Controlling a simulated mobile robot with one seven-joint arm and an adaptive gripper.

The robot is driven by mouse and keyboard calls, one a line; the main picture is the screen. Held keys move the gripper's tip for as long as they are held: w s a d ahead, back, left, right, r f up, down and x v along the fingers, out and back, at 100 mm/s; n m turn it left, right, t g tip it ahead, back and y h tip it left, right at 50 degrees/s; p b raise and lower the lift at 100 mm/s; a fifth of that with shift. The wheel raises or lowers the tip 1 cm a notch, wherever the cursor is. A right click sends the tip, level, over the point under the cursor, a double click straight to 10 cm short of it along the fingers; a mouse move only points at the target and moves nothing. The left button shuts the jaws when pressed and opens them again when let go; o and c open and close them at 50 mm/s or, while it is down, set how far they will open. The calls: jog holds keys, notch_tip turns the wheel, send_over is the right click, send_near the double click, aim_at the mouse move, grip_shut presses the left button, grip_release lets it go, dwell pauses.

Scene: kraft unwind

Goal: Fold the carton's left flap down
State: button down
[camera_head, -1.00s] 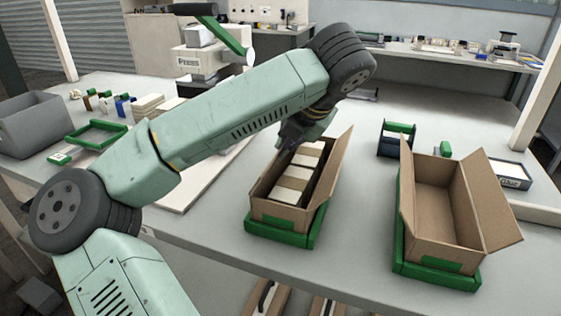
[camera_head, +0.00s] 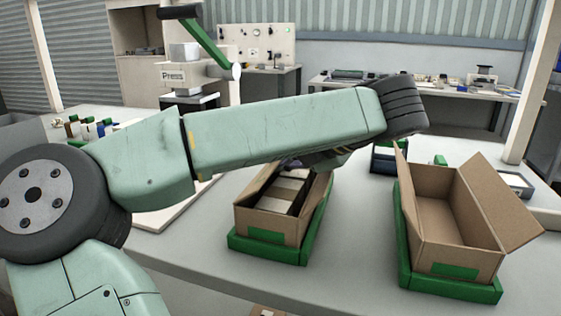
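The left brown carton (camera_head: 268,222) holds cream blocks (camera_head: 287,187) in a row and sits in a green tray (camera_head: 268,249). My arm covers the carton's far end and the upper part of its sides, so its left flap cannot be made out clearly. The right carton (camera_head: 455,236) is open and empty in another green tray (camera_head: 450,286). Its left flap (camera_head: 401,170) stands upright and its right flap (camera_head: 505,200) leans outward. My gripper is almost wholly hidden behind my forearm; only a small dark part shows above the left carton's far end. Its fingers cannot be seen.
A dark holder (camera_head: 384,158) with green parts stands behind, between the cartons. A press (camera_head: 190,78) stands at the back left. A box (camera_head: 516,184) lies at the right. The grey table (camera_head: 350,240) is clear between the cartons.

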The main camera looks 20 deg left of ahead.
jog(key=c, duration=2.3)
grip_release()
jog(key=o, duration=0.5)
jog(key=shift+c, duration=0.2)
jog(key=shift+r, duration=0.1)
